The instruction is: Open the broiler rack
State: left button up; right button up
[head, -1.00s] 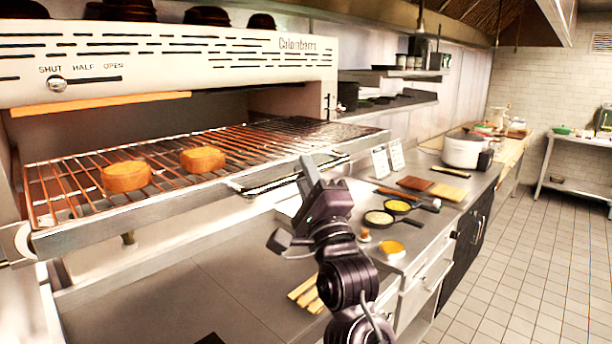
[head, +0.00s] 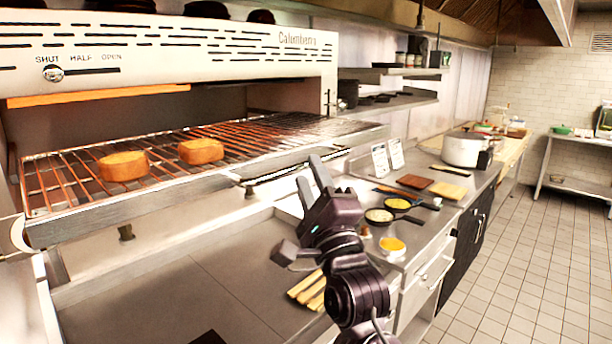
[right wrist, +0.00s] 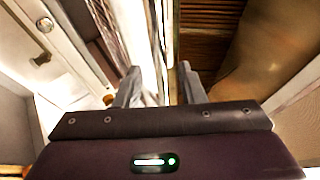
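The broiler rack (head: 75,200) is a wire grid with a pale metal front bar, below the white broiler hood (head: 170,65). It extends in front of the hood. Two browned round pieces, a left one (head: 123,166) and a right one (head: 201,151), lie on it. A round knob (head: 53,73) on the hood's slot sits at the left, under the word SHUT. My right gripper (head: 300,210) is in front of and below the rack's front bar, near its right half. Its fingers are apart, also in the right wrist view (right wrist: 160,90), with nothing clearly held. My left gripper is out of view.
Wooden sticks (head: 308,290) lie on the steel counter below my right gripper. Small pans (head: 380,215), a yellow-filled bowl (head: 392,246), boards (head: 414,181) and a white pot (head: 461,150) stand to the right. The counter's left part (head: 180,290) is mostly clear.

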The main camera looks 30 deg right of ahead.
jog(key=b+v, duration=0.1)
jog(key=v, duration=0.3)
jog(key=shift+s+f+b, duration=0.15)
jog(key=shift+s+b, duration=0.2)
